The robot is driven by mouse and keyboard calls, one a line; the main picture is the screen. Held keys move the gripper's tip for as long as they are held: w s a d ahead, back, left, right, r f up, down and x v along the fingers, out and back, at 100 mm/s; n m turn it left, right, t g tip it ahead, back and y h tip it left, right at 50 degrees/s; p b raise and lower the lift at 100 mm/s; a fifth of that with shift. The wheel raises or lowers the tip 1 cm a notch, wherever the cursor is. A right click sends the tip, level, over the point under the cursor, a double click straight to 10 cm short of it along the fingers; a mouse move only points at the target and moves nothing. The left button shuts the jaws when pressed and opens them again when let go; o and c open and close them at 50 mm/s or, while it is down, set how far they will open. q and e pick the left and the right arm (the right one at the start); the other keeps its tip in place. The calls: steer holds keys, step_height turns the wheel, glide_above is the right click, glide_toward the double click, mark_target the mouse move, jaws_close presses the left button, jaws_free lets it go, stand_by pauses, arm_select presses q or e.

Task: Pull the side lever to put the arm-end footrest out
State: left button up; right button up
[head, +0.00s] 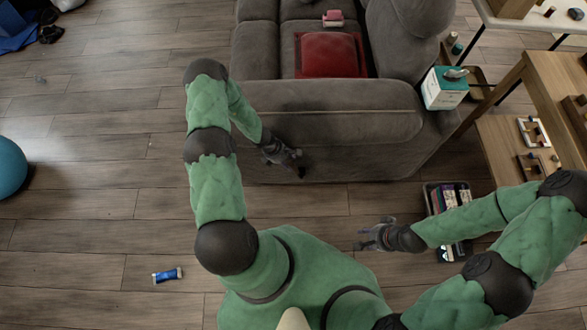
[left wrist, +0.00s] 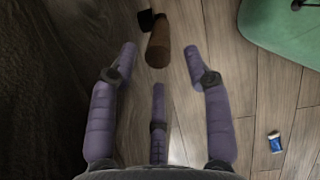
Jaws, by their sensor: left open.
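The grey sofa (head: 330,118) stands at the top middle with its near arm end facing me. No footrest panel sticks out from its left, front side in the head view. My left gripper (head: 292,160) is beside the outer face of this arm. In the left wrist view my left gripper (left wrist: 160,82) is open, its fingers spread and empty. A brown rounded lever (left wrist: 158,45) on a dark mount lies just beyond the fingertips, between the two outer fingers. I cannot make out the lever in the head view. My right gripper (head: 373,236) is open and empty above the floor.
A black crate (head: 432,208) of books or boxes stands under my right forearm. A wooden table (head: 545,85) is at the right. A blue packet (head: 167,275) lies on the floor. The left floor is mostly clear.

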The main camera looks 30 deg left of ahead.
mark_target(294, 168)
arm_select(q)
steer(key=b+x, duration=0.2)
steer(key=x, duration=0.5)
steer(key=shift+f+b, duration=0.15)
steer(key=shift+b, duration=0.25)
jaws_close()
